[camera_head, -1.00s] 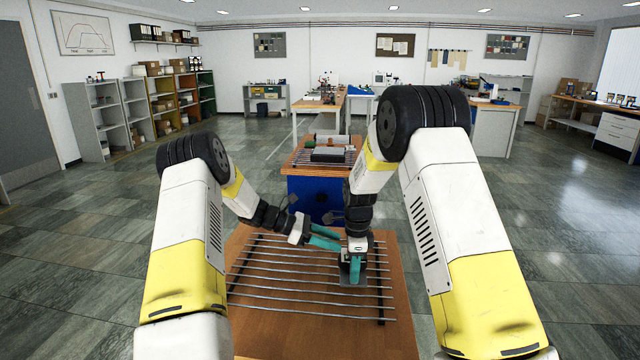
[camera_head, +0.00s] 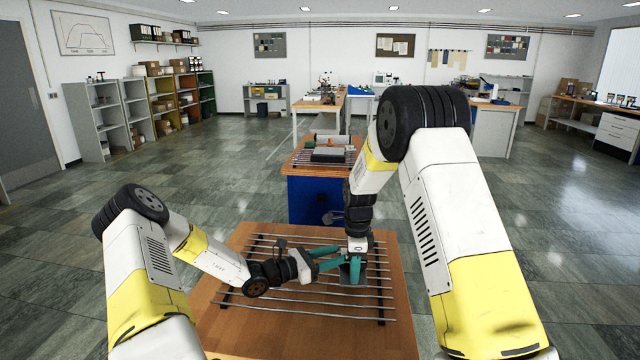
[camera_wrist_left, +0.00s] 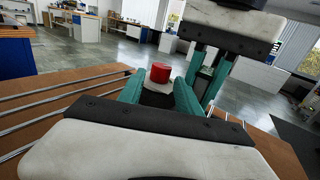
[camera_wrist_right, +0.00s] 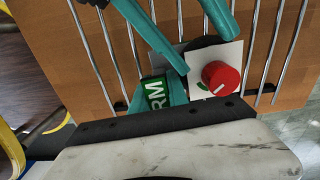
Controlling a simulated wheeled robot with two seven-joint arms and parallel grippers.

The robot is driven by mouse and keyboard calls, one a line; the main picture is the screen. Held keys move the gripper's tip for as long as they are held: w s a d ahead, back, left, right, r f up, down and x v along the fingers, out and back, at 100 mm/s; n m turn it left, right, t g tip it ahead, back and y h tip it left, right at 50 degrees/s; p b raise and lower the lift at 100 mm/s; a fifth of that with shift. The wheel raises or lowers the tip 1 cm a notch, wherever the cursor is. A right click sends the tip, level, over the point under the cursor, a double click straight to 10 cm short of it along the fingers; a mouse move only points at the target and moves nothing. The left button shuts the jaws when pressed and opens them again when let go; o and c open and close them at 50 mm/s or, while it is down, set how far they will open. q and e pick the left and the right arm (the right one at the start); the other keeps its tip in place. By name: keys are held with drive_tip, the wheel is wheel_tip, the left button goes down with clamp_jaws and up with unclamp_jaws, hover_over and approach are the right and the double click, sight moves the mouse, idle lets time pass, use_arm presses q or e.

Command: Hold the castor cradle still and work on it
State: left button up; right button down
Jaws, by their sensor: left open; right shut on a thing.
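My right gripper (camera_head: 355,268) points down and is shut on the cradle, beside the green part. My left gripper (camera_head: 336,258) reaches in from the left with its teal fingers apart. In the left wrist view, the red knob (camera_wrist_left: 160,72) stands in the gap between these fingers (camera_wrist_left: 160,92); contact cannot be told.
Steel rods (camera_head: 290,302) run across the brown table (camera_head: 265,340) below the grippers. The two grippers are very close together. A blue cabinet (camera_head: 310,200) with items on its top stands beyond the table. The table's front is clear.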

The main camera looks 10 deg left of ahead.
use_arm(q)
drive_tip(key=x, duration=0.6)
drive_tip(key=shift+d, duration=0.25)
drive_tip(key=shift+w+m+g+h, duration=0.15)
drive_tip(key=shift+m+g+h, duration=0.15)
drive_tip(key=shift+m+g, duration=0.1)
drive_tip(key=m+g+h, duration=0.1)
drive_tip(key=m+g, duration=0.1)
drive_tip(key=g, duration=0.2)
drive_tip(key=m+g+h, duration=0.1)
drive_tip(key=m+g, duration=0.2)
drive_tip(key=shift+g, duration=0.7)
drive_tip(key=a, duration=1.2)
drive_tip(key=shift+s+a+r, duration=0.1)
drive_tip(key=shift+s+a, duration=0.1)
drive_tip(key=shift+s, duration=0.15)
drive_tip(key=s+d+r+m+y, duration=0.1)
drive_tip(key=s+r+m+y, duration=0.2)
drive_tip(key=r, duration=0.9)
drive_tip(key=s+d+r+m+y, duration=0.2)
drive_tip(key=s+r+m+y, duration=0.2)
drive_tip(key=r, duration=0.9)
drive_tip(key=shift+s+d+r+y, duration=0.25)
drive_tip(key=shift+s+r+y, duration=0.05)
drive_tip(key=shift+s, duration=1)
